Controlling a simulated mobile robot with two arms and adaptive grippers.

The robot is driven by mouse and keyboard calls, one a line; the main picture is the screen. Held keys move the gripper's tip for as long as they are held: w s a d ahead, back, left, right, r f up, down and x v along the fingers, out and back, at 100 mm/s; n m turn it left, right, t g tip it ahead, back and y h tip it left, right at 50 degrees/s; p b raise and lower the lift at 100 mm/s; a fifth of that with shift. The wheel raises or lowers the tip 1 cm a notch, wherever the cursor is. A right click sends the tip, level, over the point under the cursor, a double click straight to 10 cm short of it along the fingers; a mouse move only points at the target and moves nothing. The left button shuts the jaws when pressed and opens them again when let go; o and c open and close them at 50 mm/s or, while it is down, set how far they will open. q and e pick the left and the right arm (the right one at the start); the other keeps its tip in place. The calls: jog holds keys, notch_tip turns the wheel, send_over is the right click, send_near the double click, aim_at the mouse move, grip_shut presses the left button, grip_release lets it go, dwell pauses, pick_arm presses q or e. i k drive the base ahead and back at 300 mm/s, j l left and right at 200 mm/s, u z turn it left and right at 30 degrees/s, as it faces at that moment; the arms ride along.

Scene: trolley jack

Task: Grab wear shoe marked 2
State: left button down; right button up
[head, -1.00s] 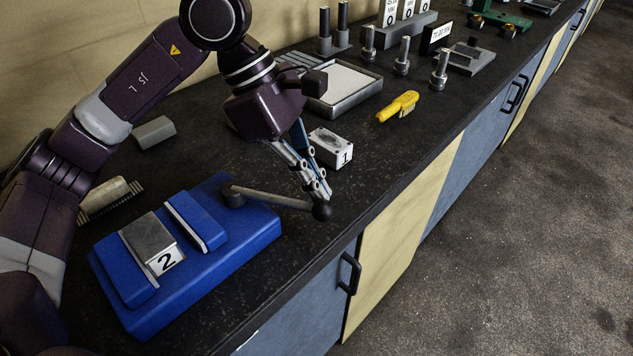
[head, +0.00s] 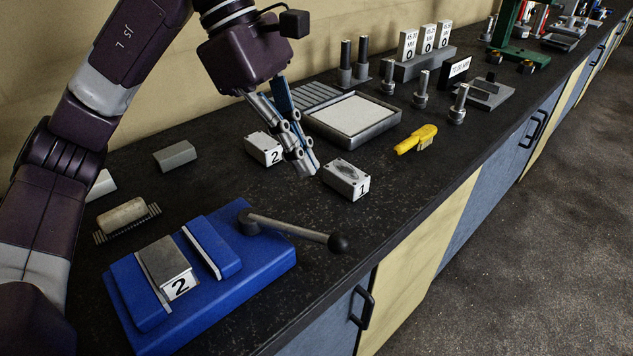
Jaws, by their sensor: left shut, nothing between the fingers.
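A small pale block marked 2 (head: 262,149) lies on the dark bench, just left of my left gripper's fingers. A similar block marked 1 (head: 346,180), with a dark worn patch on top, lies just right of them. A grey block with a 2 label (head: 166,262) sits between the jaws of a blue vise (head: 258,262) at the front left. My left gripper (head: 306,168) is shut and empty, pointing down between the two pale blocks. I cannot tell its exact height or whether it touches either. My right gripper is not in view.
The vise's lever (head: 300,231) reaches right to a black knob. A shallow tray (head: 352,136), a yellow tool (head: 416,139) and several upright pins stand behind and right. A brush (head: 124,216) and a grey bar (head: 175,155) lie left. Bench is clear right of the lever.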

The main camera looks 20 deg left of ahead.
aim_at(173, 274)
jog(key=k+l, duration=0.25)
jog(key=k, duration=0.2)
jog(key=k+l, duration=0.2)
jog(key=k, duration=0.3)
jog(key=k+l, duration=0.25)
jog(key=k, duration=0.2)
